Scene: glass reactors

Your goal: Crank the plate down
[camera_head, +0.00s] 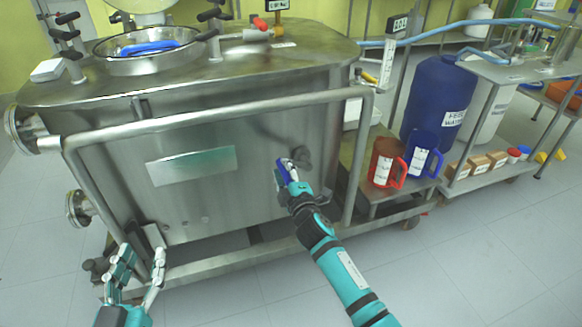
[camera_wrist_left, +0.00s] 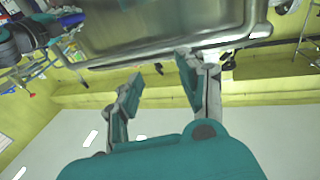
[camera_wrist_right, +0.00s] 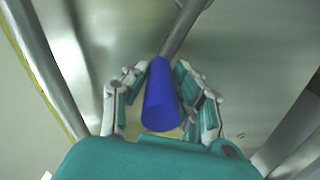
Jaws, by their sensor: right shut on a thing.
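A crank with a blue cylindrical grip (camera_head: 281,174) is on the front wall of the steel vessel (camera_head: 250,120). In the right wrist view the blue grip (camera_wrist_right: 160,100) sits between the fingers, with a grey metal rod (camera_wrist_right: 185,28) running up from it. My right gripper (camera_head: 286,168) is shut on this grip. My left gripper (camera_head: 141,258) is open and empty, low in front of the vessel's left side; its spread fingers also show in the left wrist view (camera_wrist_left: 160,85). I cannot tell which part is the plate that moves.
A tubular rail (camera_head: 220,110) runs across the vessel's front, above my right gripper. The floor in front is clear.

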